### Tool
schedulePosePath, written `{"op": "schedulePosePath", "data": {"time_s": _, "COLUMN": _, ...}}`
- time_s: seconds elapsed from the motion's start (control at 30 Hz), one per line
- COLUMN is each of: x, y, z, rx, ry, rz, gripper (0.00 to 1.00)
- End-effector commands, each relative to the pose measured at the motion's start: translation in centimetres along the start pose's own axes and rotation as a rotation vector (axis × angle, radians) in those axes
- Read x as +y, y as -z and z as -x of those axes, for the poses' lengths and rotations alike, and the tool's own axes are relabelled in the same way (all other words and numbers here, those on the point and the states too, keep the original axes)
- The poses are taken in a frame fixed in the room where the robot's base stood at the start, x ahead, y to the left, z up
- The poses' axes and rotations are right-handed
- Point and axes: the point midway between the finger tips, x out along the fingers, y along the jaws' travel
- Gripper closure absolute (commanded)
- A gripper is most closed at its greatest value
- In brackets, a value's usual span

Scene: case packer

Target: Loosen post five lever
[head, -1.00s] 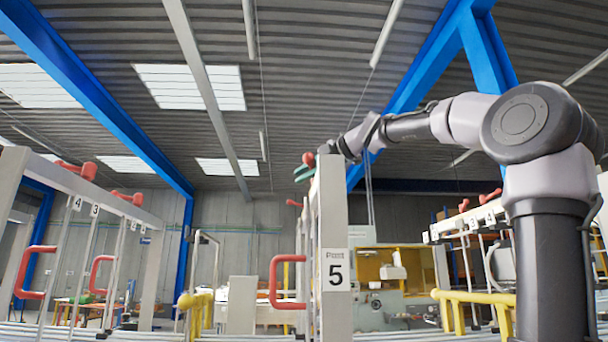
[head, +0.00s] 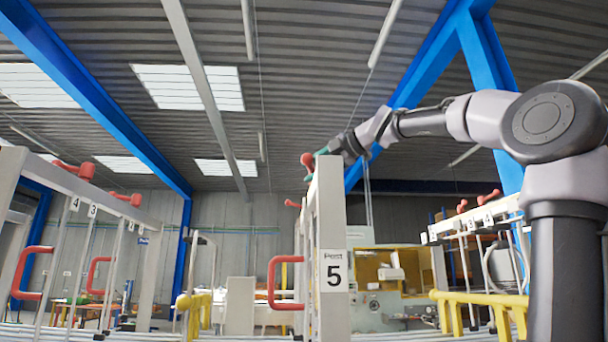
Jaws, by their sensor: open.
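The post marked 5 (head: 333,225) stands upright in the middle of the head view. A red lever knob (head: 307,160) shows at its top. A second, smaller red knob (head: 292,203) sits lower and to the left. My gripper (head: 314,166) is at the top of the post, right beside the upper red knob, with green fingertips showing. It is open. The post top and my wrist hide part of it, and I cannot tell whether a finger touches the knob.
A red handle (head: 272,283) sticks out left of the post. A frame with red levers (head: 125,198) and labels 4 and 3 stands at left. A similar frame (head: 480,215) is at right. Yellow rails (head: 480,297) run low at right. Space above the post is clear.

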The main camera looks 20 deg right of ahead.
Motion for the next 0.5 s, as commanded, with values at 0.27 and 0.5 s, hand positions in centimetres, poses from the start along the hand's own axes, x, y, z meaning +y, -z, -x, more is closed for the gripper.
{"op": "schedulePosePath", "data": {"time_s": 0.27, "x": 0.0, "y": 0.0, "z": 5.5, "rx": 0.000, "ry": -0.002, "rz": 0.000, "gripper": 0.48}}
{"op": "schedulePosePath", "data": {"time_s": 0.5, "x": 0.0, "y": 0.0, "z": 7.2, "rx": 0.000, "ry": 0.001, "rz": 0.000, "gripper": 0.48}}
